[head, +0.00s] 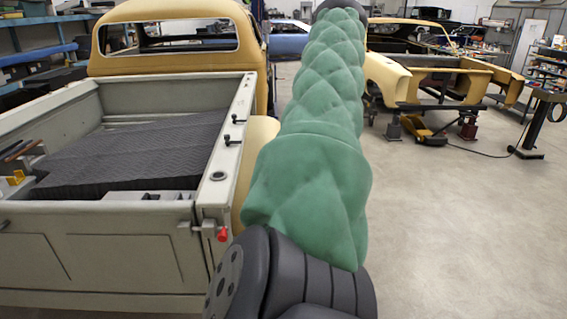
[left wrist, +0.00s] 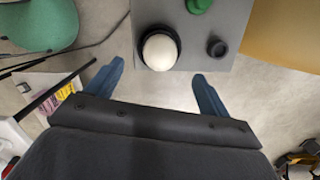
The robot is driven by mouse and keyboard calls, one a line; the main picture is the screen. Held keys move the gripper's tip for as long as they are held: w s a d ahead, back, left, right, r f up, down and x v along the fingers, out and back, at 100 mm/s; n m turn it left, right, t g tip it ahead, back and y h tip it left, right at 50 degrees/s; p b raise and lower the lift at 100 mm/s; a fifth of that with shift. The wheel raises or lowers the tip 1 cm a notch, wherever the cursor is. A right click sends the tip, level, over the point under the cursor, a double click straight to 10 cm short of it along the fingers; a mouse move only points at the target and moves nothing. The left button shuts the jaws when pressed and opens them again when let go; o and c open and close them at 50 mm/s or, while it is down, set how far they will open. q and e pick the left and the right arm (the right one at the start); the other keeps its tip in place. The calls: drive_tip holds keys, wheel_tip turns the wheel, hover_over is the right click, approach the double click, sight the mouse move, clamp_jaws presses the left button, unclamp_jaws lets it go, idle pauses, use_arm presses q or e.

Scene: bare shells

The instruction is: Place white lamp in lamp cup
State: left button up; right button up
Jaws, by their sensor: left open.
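A round white lamp (left wrist: 159,52) shows in the left wrist view, with a black ring around it. It is on a grey board (left wrist: 185,85), near the board's left side. A small dark round cup (left wrist: 217,47) is on the same board to its right; its inside looks dark. My left gripper (left wrist: 158,72) has two blue fingers spread apart. The fingertips are on either side of the lamp in the picture, with nothing between them that I can see touched. The height gap is unclear. The head view shows no lamp, cup or gripper.
A green piece (left wrist: 198,5) is on the board at the top edge. A tan surface (left wrist: 285,35) lies to the right. In the head view, a pickup bed (head: 110,240) stands left, a tan car body (head: 440,75) is at the back right, and the floor (head: 460,230) at right is clear.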

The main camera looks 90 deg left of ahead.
use_arm(q)
drive_tip(key=shift+w+r+b, duration=0.2)
drive_tip(key=shift+r+b, duration=0.1)
drive_tip(key=shift+r, duration=1.4)
